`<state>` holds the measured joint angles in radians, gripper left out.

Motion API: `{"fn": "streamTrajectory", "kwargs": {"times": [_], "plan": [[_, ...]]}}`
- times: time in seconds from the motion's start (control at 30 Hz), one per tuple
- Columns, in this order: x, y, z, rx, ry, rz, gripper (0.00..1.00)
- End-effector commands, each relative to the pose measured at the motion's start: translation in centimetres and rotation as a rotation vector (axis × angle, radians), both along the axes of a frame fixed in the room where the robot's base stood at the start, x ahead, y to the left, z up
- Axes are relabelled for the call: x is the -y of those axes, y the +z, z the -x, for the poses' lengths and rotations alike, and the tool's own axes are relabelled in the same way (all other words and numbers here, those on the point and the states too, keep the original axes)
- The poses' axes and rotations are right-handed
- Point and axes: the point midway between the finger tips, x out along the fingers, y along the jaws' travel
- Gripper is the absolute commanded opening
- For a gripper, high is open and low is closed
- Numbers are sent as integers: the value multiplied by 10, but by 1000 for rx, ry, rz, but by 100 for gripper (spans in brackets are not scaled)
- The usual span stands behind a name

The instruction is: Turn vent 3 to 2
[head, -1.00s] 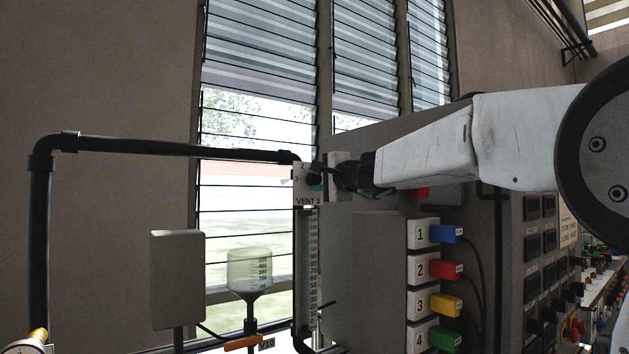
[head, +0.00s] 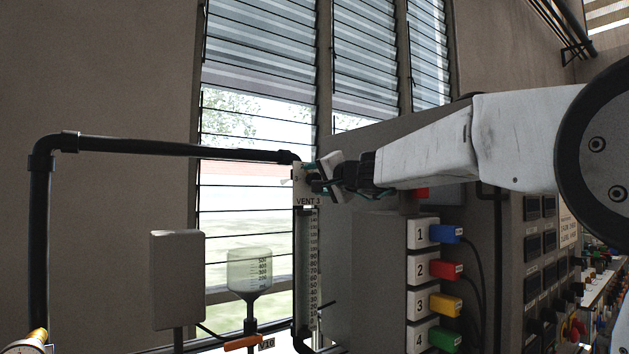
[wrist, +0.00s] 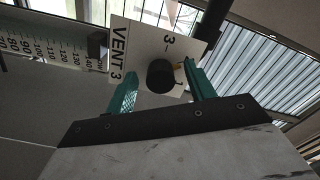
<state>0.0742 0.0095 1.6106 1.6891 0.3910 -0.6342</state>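The white vent 3 plate (head: 307,201) hangs at the end of the black pipe, above the scale tube. In the wrist view the plate (wrist: 146,45) appears turned sideways, with "VENT 3" and a "3" mark readable. Its round black knob (wrist: 160,76) sits on the plate; a yellow-orange mark shows at its right edge, towards the plate's top edge. My gripper (wrist: 160,87) has its two teal fingers on either side of the knob, with gaps visible, so it is open around or just before it. The head view shows my gripper (head: 318,180) at the plate; contact cannot be told.
A grey panel with numbered blocks and coloured plugs (head: 445,268) stands below my arm. The black pipe (head: 170,149) runs left from the plate. A funnel (head: 250,270) and a grey box (head: 177,279) stand lower left. Louvred windows (head: 255,60) are behind.

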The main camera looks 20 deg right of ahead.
Motion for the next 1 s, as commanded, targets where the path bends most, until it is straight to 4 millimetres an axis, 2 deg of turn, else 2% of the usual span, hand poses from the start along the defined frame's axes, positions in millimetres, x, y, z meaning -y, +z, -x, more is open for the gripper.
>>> {"fn": "streamTrajectory", "kwargs": {"times": [0.17,0.6,0.73,1.0], "plan": [[3,1,10,0,-1,0,54],[20,1,60,1,-1,-2,54],[22,1,66,1,0,-1,54],[22,1,67,1,0,-1,54]]}}
